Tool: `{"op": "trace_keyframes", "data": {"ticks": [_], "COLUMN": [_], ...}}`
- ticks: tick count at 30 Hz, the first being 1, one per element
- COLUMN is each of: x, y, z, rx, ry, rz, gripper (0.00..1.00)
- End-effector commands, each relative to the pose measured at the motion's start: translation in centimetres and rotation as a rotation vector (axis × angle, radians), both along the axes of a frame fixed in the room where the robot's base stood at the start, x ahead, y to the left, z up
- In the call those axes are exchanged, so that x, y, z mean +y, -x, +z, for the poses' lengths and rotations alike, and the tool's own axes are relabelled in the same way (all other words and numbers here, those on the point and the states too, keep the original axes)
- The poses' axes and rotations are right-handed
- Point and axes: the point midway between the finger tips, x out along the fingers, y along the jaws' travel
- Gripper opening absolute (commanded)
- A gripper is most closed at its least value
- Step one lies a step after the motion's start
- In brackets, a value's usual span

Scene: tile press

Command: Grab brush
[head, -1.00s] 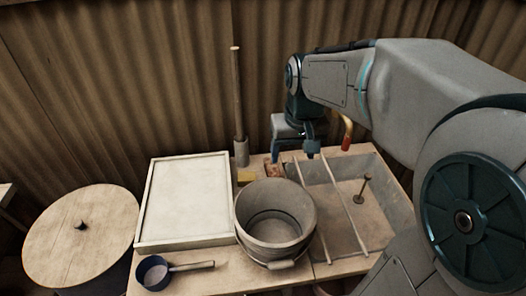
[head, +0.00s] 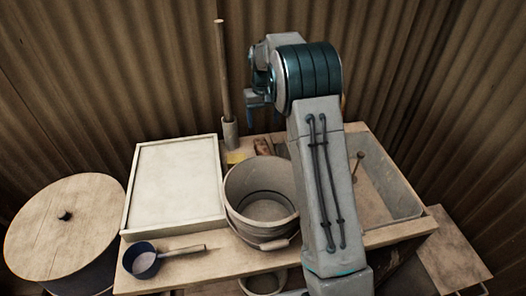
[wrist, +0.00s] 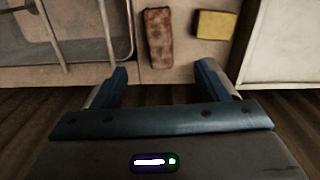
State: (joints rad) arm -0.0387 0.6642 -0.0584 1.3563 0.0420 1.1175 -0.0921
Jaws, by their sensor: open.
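I cannot surely tell which thing is the brush. A long wooden pole (head: 223,70) stands upright in a grey holder (head: 230,133) at the table's back edge. A small curved yellowish piece (head: 343,99) shows behind my arm, mostly hidden. My gripper (head: 256,103) is open and empty, raised near the back wall, just right of the pole. In the wrist view, my spread fingers (wrist: 160,74) point at the table's edge, with a mottled reddish-brown block (wrist: 160,38) ahead between them and apart from them. A yellow sponge-like block (wrist: 215,24) lies beside it.
A grey bucket (head: 232,205), a white framed tray (head: 128,212) and a small dark pan (head: 143,262) sit on the table. A grey basin (head: 402,203) is at the right, partly behind my arm. A round-lidded barrel (head: 95,225) stands left. The corrugated wall is close behind.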

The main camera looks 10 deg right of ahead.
Motion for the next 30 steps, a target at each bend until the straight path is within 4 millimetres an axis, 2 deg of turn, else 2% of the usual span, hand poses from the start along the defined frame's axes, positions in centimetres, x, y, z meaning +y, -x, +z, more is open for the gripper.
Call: {"op": "trace_keyframes", "data": {"ticks": [5,16,23,30], "x": [0.0,0.0,0.0,0.0], "y": [-0.8,-0.8,-0.8,-0.6], "z": [-1.4,-8.0,-9.8,-13.1], "rx": [0.007,0.008,0.006,0.008], "ry": [0.001,0.002,0.002,0.002], "rz": [0.004,0.004,0.004,0.003], "gripper": [0.67,0.67,0.67,0.67]}}
